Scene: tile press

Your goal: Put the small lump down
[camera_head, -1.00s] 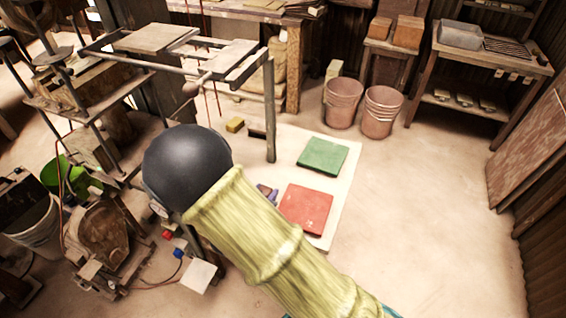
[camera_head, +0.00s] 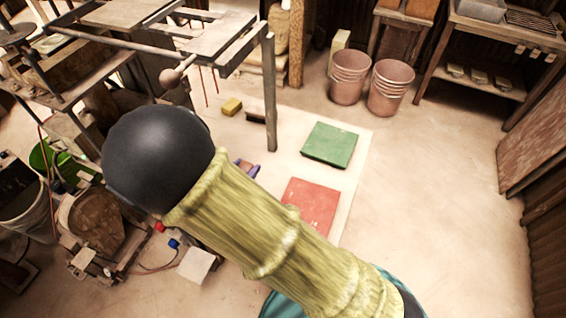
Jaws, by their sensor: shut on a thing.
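My arm, a dark ball joint and a yellow-green ribbed link, crosses the lower middle of the head view. My gripper does not show; the arm hides what lies behind it. I cannot make out the small lump. A green square pad (camera_head: 330,144) and a red square pad (camera_head: 311,203) lie on a pale board (camera_head: 359,150). The arm lies close to the red pad in the picture. A small purple thing (camera_head: 247,168) shows partly beside the link, and I cannot tell what it is. A yellow block (camera_head: 231,107) lies farther back.
A metal frame with a round-knobbed lever (camera_head: 170,78) stands at the upper left, its post (camera_head: 270,95) by the pads. Two pink buckets (camera_head: 347,80) (camera_head: 390,85) and a wooden shelf (camera_head: 500,70) stand behind. Buckets and machinery crowd the left. The floor at right (camera_head: 440,200) is clear.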

